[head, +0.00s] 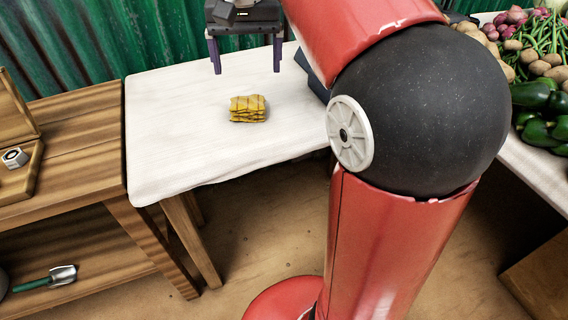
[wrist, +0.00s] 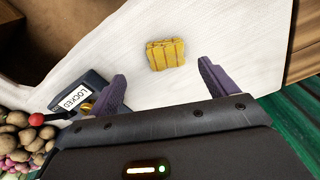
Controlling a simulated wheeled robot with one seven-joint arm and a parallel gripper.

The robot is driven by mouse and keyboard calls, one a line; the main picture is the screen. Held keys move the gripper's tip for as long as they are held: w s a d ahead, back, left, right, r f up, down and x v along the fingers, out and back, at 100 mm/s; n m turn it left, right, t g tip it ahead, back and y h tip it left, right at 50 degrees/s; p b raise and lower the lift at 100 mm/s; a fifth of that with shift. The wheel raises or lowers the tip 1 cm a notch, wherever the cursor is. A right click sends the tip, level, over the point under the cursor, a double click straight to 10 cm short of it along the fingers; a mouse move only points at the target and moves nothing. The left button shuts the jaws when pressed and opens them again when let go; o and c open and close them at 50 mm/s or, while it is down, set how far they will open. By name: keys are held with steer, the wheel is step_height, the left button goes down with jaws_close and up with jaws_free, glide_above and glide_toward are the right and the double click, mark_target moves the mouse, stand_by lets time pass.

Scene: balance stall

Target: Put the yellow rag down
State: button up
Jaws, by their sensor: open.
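The yellow rag (head: 248,108) lies folded in a small stack on the white-covered table (head: 165,150) in the head view. It also shows in the wrist view (wrist: 166,54), on the white cloth beyond my fingertips. My gripper (head: 244,50) is at the back of the table in the head view, with its two purple fingers spread apart. In the wrist view my gripper (wrist: 162,70) is open and empty, and the rag is clear of both fingers.
Vegetables (head: 540,75) lie at the right. A wooden bench (head: 80,125) stands at the left. White cloth around the rag is bare.

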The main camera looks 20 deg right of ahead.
steer(key=s+f+n+t, duration=0.3)
steer(key=s+f+t, duration=0.1)
steer(key=s+f, duration=1)
steer(key=s, duration=0.4)
steer(key=shift+s+f+n+t, duration=0.25)
steer(key=shift+f+n+t, duration=0.05)
steer(key=shift+f+n, duration=0.1)
steer(key=shift+o, duration=0.4)
steer(key=shift+d, duration=0.1)
